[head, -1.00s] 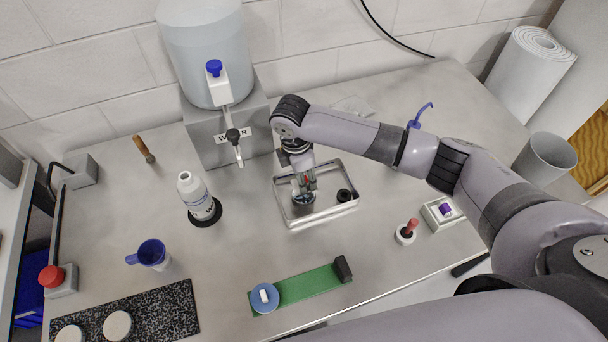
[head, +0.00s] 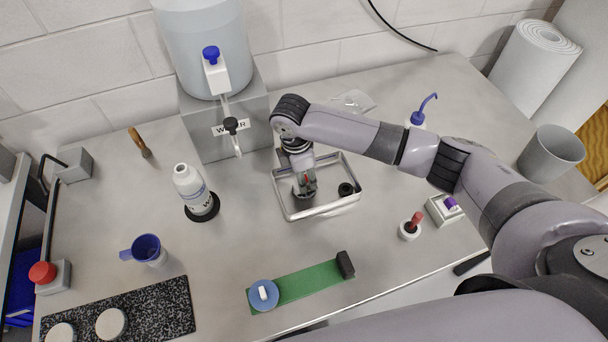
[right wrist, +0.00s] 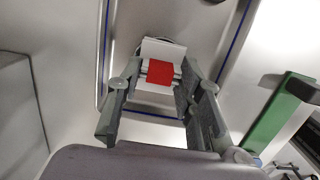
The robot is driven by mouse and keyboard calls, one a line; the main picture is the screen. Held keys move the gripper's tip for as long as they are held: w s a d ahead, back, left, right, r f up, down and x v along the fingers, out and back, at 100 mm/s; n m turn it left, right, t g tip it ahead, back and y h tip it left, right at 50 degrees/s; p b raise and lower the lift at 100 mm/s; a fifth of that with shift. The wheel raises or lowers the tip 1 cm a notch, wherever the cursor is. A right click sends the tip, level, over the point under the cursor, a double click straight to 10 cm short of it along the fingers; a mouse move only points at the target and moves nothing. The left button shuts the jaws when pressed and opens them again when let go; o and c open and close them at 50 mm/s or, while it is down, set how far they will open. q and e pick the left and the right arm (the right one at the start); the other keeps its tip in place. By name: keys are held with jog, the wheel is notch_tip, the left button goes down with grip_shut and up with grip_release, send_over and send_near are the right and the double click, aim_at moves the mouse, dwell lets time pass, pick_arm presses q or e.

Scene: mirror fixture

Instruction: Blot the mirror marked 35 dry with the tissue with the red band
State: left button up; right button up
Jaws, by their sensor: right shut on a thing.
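My right gripper (head: 305,188) is inside the metal tray (head: 318,213), fingers pointing down. In the right wrist view the gripper (right wrist: 158,80) is shut on the white tissue (right wrist: 162,50), whose red band (right wrist: 160,73) shows between the fingers. A small red spot shows at the fingers in the head view. A dark round piece (head: 306,202) stands directly under the fingertips, mostly covered by them; I cannot tell whether the tissue touches it. I can read no 35 on anything, so which piece is that mirror stays unclear. My left gripper is not in view.
A black round piece (head: 346,189) sits in the tray's right part. Around the tray stand the water tank (head: 208,55), a white bottle (head: 190,183), a red-topped jar (head: 411,227) and a green strip (head: 305,284).

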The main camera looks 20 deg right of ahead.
jog(key=shift+f, duration=0.5)
dwell(0.4)
jog(key=shift+s+f, duration=0.1)
dwell(1.8)
notch_tip(320, 180, up, 5)
jog(key=p, duration=0.6)
jog(key=shift+r+p, duration=0.6)
jog(key=shift+r, duration=0.5)
jog(key=shift+f, duration=0.1)
